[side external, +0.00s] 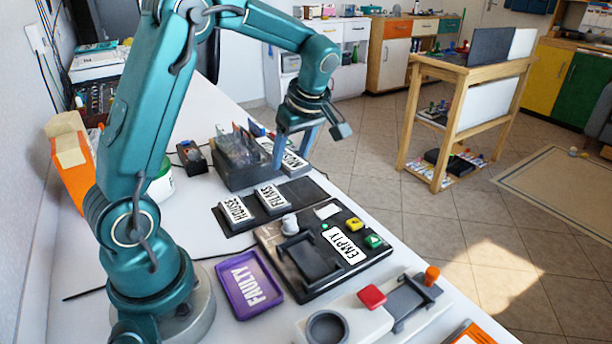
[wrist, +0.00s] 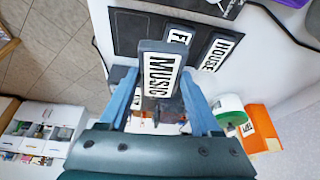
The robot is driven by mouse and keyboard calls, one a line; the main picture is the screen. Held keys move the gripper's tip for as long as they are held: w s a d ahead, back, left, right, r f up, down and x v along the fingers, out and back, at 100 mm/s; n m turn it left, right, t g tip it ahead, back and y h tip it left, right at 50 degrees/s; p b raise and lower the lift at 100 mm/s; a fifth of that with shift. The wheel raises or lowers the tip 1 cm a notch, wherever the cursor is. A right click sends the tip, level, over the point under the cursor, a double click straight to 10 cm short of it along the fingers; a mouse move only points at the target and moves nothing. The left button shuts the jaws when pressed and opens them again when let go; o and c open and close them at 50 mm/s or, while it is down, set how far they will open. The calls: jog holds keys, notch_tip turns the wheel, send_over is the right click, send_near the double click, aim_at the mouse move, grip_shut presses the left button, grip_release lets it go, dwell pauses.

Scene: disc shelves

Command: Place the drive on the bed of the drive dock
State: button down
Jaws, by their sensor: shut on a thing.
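My gripper (side external: 292,150) is shut on the dark drive labelled MUSIC (side external: 293,160), past the far end of the dark mat. In the wrist view this drive (wrist: 158,75) is between the two blue fingers (wrist: 160,82), label facing the camera. It looks raised, but its lower end is hard to see. A black board with an EMPTY label and a raised grey bed (side external: 308,262) lies nearer the base and looks like the drive dock. The bed is bare.
Drives labelled HOUSE (side external: 236,210) and FILMS (side external: 271,197) lie on the dark mat. A grey rack (side external: 240,172) stands beside my gripper. A purple FAULTY tray (side external: 249,284) and a white unit with a red block (side external: 345,318) flank the board. The floor drops away at right.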

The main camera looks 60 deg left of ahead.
jog(key=s+d+r, duration=0.3)
jog(key=s+d, duration=0.2)
jog(key=s, duration=0.5)
jog(key=m, duration=0.1)
send_over(307, 258)
jog(key=d, duration=0.2)
jog(key=f, duration=0.6)
jog(key=shift+a+f, duration=0.15)
jog(key=shift+a, duration=0.1)
jog(key=shift+f, duration=2)
jog(key=shift+c, duration=0.5)
grip_release()
jog(key=shift+f, duration=0.1)
